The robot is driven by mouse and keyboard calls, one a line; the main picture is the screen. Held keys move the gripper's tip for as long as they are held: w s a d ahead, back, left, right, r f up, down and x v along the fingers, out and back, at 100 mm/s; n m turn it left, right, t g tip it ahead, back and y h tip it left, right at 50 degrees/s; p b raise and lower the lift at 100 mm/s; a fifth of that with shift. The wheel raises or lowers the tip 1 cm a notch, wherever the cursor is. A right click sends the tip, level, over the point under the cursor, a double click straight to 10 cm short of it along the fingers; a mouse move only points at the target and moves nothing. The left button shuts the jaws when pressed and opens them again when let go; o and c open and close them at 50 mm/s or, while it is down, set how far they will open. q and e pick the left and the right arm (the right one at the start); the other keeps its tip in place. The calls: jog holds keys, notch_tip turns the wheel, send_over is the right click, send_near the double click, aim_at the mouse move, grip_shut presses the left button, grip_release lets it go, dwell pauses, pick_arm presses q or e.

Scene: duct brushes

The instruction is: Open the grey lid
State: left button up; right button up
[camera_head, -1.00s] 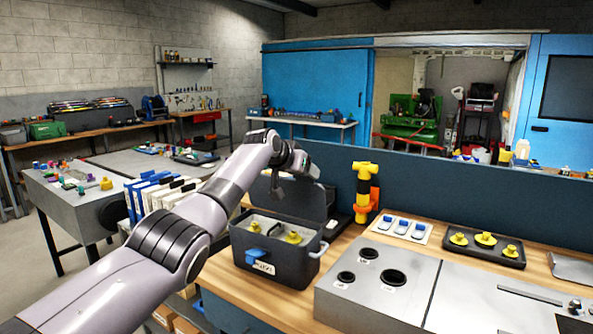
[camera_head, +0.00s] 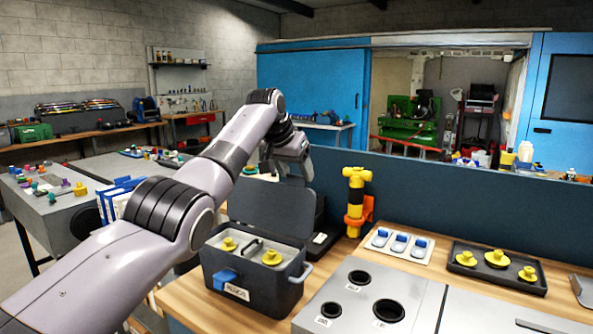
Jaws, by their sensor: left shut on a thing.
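A dark grey toolbox (camera_head: 262,290) with a blue latch stands on the wooden bench. Its grey lid (camera_head: 268,208) stands raised, roughly upright, at the back of the box. The inner tray with yellow round pieces and a dark handle is exposed. My left gripper (camera_head: 294,177) is at the upper edge of the lid and is shut on it; the fingertips are small and dark, so the exact contact is hard to see. My right gripper is not in view.
A yellow-and-orange tool (camera_head: 354,200) stands right of the lid before a blue partition (camera_head: 440,205). A grey panel with round holes (camera_head: 365,300), blue-topped pieces (camera_head: 400,243) and a black tray of yellow pieces (camera_head: 522,279) occupy the bench on the right.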

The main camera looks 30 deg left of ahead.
pick_arm(q)
jog(key=shift+d, duration=0.1)
jog(key=o, duration=1.5)
jog(key=shift+s+r+b, duration=0.35)
jog(key=shift+b, duration=0.2)
jog(key=b+v, duration=0.1)
jog(key=v, duration=0.5)
jog(key=shift+r+b, duration=0.1)
jog(key=shift+b, duration=0.3)
